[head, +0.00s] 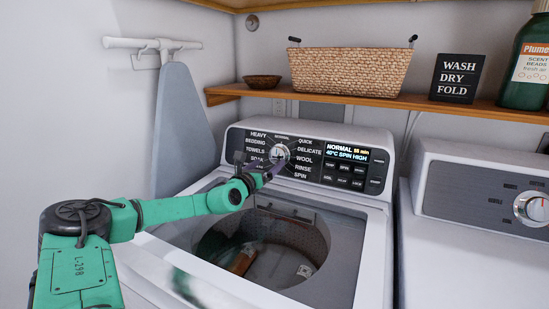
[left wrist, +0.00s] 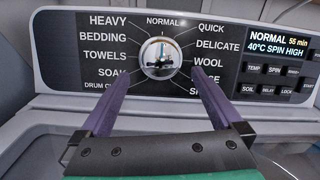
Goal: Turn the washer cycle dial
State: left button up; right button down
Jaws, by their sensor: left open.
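The washer cycle dial (head: 279,153) is a round chrome knob on the washer's dark control panel, ringed by cycle names. It also shows in the left wrist view (left wrist: 160,58), above and between my fingertips. The display on the panel reads NORMAL, 55 min, 40°C SPIN HIGH (left wrist: 278,42). My left gripper (head: 272,168) is at the panel, just below the dial in the head view. In the left wrist view its two purple fingers (left wrist: 158,92) stand apart, one on each side of the dial's lower part, with nothing between them. Contact with the dial cannot be told. My right gripper is out of view.
The washer (head: 375,240) has its top opening below the panel, with items in the drum. A dryer (head: 465,260) stands to the right. A wooden shelf (head: 420,103) above holds a wicker basket (head: 350,70), a bowl, a sign and a green bottle. An ironing board hangs left.

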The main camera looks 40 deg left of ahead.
aim_at(276, 157)
pick_arm(q)
jog(key=x, duration=0.4)
jog(key=shift+w+a+r, duration=0.1)
jog(key=shift+w+a, duration=0.05)
jog(key=shift+w, duration=0.2)
jog(key=shift+w+a, duration=0.1)
jog(key=shift+w, duration=0.45)
